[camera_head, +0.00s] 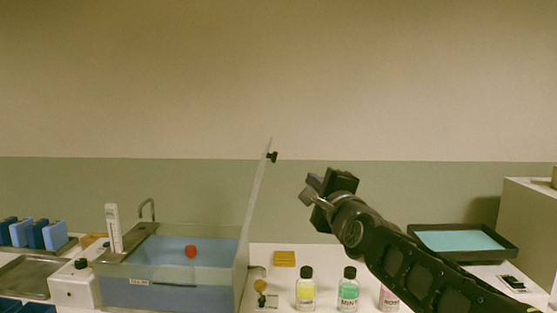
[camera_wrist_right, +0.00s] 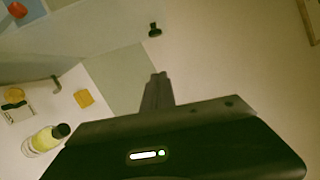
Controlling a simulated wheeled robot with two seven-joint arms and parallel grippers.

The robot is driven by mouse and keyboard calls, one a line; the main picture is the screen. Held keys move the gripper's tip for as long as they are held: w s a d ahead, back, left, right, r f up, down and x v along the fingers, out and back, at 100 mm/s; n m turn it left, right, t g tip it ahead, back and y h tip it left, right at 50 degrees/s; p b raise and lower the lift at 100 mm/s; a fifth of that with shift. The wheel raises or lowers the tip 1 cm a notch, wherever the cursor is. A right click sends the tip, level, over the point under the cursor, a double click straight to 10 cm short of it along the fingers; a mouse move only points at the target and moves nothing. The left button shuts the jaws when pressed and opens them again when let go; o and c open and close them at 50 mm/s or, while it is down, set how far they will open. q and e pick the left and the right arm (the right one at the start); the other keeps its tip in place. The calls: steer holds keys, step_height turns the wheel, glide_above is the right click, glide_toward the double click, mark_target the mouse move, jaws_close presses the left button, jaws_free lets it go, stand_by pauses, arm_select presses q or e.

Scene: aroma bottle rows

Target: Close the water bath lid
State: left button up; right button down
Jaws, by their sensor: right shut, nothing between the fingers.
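The water bath (camera_head: 165,293) stands at the left of the bench, filled with blue water, with a red float (camera_head: 190,251) in it. Its lid (camera_head: 255,207) stands open, nearly upright and tilted a little to the right, hinged at the bath's right side. A black knob (camera_head: 272,157) sits near the lid's top; it also shows in the right wrist view (camera_wrist_right: 155,30). My right gripper (camera_head: 311,190) is shut and empty, in the air to the right of the lid and apart from it, a little lower than the knob. My left gripper is not in view.
Below my right arm stand a yellow bottle (camera_head: 306,290), a green mint bottle (camera_head: 348,291) and a partly hidden pink bottle (camera_head: 389,299). A yellow sponge-like block (camera_head: 284,258) lies behind them. A black tray (camera_head: 510,252) is at the right. Blue racks (camera_head: 37,234) stand far left.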

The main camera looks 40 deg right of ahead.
steer(key=shift+s+r, duration=0.1)
steer(key=shift+s, duration=0.05)
steer(key=shift+w, duration=0.2)
steer(key=w+r+p, duration=0.2)
steer(key=w+p, duration=0.4)
steer(key=w, duration=0.5)
steer(key=shift+d, duration=0.15)
steer(key=shift+w, duration=0.1)
steer(key=shift+p, duration=0.3)
